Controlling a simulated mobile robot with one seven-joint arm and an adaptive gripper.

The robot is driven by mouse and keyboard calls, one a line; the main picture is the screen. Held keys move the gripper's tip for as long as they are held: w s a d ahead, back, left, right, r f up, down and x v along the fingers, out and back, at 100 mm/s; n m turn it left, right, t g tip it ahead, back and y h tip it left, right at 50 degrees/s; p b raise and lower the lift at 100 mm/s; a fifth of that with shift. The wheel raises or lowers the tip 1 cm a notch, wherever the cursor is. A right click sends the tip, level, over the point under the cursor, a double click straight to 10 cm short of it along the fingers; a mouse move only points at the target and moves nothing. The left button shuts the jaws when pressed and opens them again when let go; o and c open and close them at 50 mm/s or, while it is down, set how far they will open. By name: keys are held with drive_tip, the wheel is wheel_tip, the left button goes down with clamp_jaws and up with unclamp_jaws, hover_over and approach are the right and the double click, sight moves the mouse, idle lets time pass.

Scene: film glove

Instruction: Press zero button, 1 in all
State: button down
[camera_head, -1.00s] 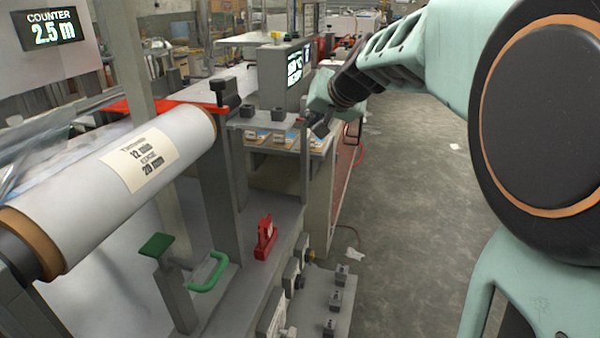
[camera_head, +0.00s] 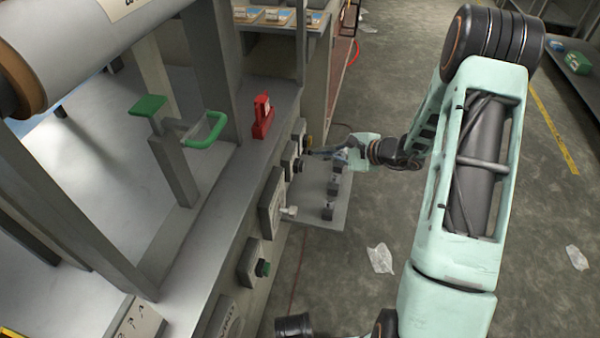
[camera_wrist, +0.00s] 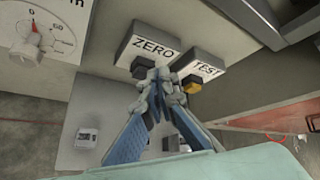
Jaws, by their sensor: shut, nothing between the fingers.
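The zero button is a dark knob (camera_wrist: 142,68) under a grey box labelled ZERO (camera_wrist: 158,46) in the wrist view. In the head view it is a dark button (camera_head: 298,165) on the side of the machine frame. Beside it, a box labelled TEST (camera_wrist: 205,70) has a yellow button (camera_wrist: 192,86). My gripper (camera_wrist: 156,84) is shut and empty, its fingertips right by the zero button and partly over it in the wrist view. I cannot tell whether they touch it. In the head view my gripper (camera_head: 318,153) points left toward the panel.
A panel with a dial and white knob (camera_wrist: 30,40) is left of ZERO. A green button (camera_head: 262,268) sits nearer on the frame. A low shelf (camera_head: 322,215) with small grey blocks lies below my gripper. A red device (camera_head: 262,118) stands on the ledge.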

sight(301, 166)
drive_tip(key=s+d+f+m+t+h+b, duration=0.1)
drive_tip(key=d+f+m+t+h+b, duration=0.1)
drive_tip(key=d+f+m+t, duration=0.3)
wheel_tip(301, 166, down, 4)
drive_tip(key=d+m, duration=0.2)
drive_tip(key=m, duration=0.2)
drive_tip(key=shift+s+r, duration=0.15)
drive_tip(key=shift+r, duration=0.05)
drive_tip(key=shift+a, duration=0.1)
drive_tip(key=w+a, duration=0.2)
drive_tip(key=a, duration=0.6)
drive_tip(key=shift+w, duration=0.3)
drive_tip(key=shift+a, duration=0.25)
idle(0.6)
drive_tip(key=shift+w+a, duration=0.15)
drive_tip(key=shift+a, duration=0.1)
